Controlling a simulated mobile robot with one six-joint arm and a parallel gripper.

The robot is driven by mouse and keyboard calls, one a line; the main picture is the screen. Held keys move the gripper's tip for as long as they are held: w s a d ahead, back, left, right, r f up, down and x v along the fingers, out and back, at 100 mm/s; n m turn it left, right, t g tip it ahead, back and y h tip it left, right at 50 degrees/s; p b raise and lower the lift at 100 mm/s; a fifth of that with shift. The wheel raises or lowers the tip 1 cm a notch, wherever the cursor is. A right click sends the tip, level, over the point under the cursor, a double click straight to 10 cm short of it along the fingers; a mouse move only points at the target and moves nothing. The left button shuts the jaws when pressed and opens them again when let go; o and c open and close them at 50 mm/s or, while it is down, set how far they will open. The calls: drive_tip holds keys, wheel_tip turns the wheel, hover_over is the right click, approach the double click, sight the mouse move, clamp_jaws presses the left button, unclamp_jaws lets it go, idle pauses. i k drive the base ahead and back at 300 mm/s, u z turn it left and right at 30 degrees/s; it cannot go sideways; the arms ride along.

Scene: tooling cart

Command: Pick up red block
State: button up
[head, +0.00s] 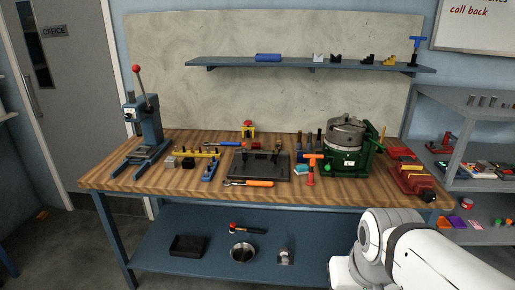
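No single red block stands out clearly. Several small red items show at the right: a red piece (467,203) on the cart's lower shelf, another red piece (440,146) on its middle shelf, and one near the right edge (504,163). They are too small to tell their exact shapes. A larger red vise-like tool (410,179) sits at the bench's right end. My white arm reaches in at the bottom right, in front of the bench. My gripper's fingers do not show.
The wooden bench (126,184) carries a blue arbor press (150,125), a dark plate (245,174), an orange-handled tool (255,184) and a green machine with a round table (345,160). The grey cart (455,98) stands at the right.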

sight(255, 145)
drive_tip(key=u, duration=0.5)
drive_tip(key=i, duration=2)
drive_tip(key=z, duration=0.45)
drive_tip(key=k, duration=0.9)
drive_tip(key=z, duration=0.2)
drive_tip(key=i, duration=0.95)
drive_tip(key=u, duration=0.05)
